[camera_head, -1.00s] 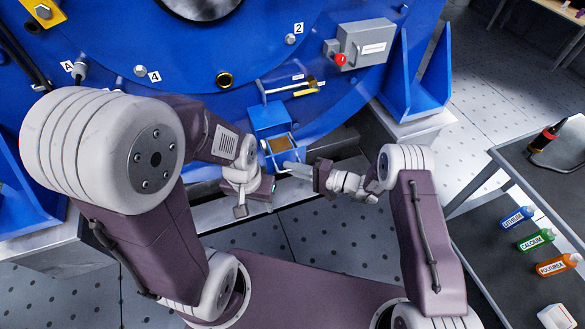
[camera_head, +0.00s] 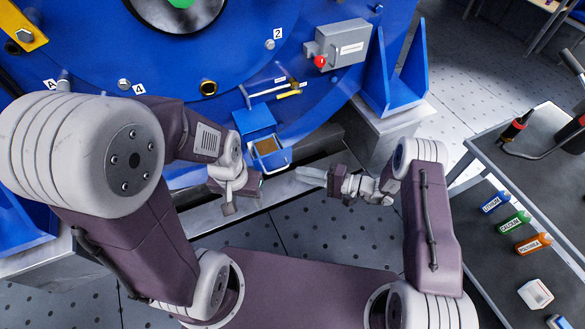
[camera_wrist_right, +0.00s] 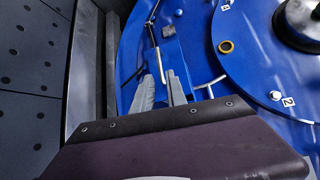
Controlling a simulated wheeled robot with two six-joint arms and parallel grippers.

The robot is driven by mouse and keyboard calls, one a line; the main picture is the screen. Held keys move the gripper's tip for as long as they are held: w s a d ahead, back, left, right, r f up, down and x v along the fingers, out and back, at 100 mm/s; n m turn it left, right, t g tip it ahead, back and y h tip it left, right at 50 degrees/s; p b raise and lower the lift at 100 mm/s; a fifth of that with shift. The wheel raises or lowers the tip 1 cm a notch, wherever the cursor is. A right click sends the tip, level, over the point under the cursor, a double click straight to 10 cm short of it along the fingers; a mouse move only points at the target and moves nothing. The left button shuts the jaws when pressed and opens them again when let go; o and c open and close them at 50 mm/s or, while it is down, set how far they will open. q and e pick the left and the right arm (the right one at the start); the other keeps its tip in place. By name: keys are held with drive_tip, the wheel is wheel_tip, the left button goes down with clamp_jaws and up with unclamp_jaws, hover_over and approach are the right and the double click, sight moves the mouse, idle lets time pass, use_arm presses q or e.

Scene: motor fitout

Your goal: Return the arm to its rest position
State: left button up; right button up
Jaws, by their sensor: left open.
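My left gripper (camera_head: 236,200) is open and empty, close to the left of the small blue open-topped box (camera_head: 285,154) on the blue motor housing (camera_head: 190,75). My right gripper (camera_head: 311,176) is at the right of that box, a little apart from it. The right wrist view shows its two grey fingers (camera_wrist_right: 160,92) apart, with nothing held between them. My left arm's large shoulder joint and my right arm's elbow stand at either side of the head view.
A grey box with a red button (camera_head: 342,44) sits on the housing, by a blue bracket (camera_head: 397,75). At the right, a dark cart (camera_head: 490,265) holds blue, green and orange bottles and a white container (camera_head: 536,294). Perforated floor (camera_head: 325,230) lies below.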

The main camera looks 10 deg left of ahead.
drive_tip(key=shift+d, duration=0.15)
idle(0.3)
wheel_tip(320, 180, up, 14)
drive_tip(key=w+a+n+g, duration=0.1)
drive_tip(key=w+n, duration=0.1)
drive_tip(key=n, duration=0.2)
drive_tip(key=s+d+r+n+g+h, duration=0.2)
drive_tip(key=s+r+n+g+h, duration=0.15)
drive_tip(key=s, duration=0.55)
drive_tip(key=s+d+f+m+t+h, duration=0.1)
drive_tip(key=s+d+f+h, duration=0.2)
drive_tip(key=s+d+h, duration=0.5)
drive_tip(key=s+d+f+m+t+h, duration=0.1)
drive_tip(key=s+d+f+h, duration=0.3)
drive_tip(key=d, duration=0.8)
wheel_tip(320, 180, up, 36)
drive_tip(key=w+m+p, duration=0.2)
drive_tip(key=p, duration=3.3)
drive_tip(key=shift+d+t, duration=0.4)
drive_tip(key=shift+t, duration=0.05)
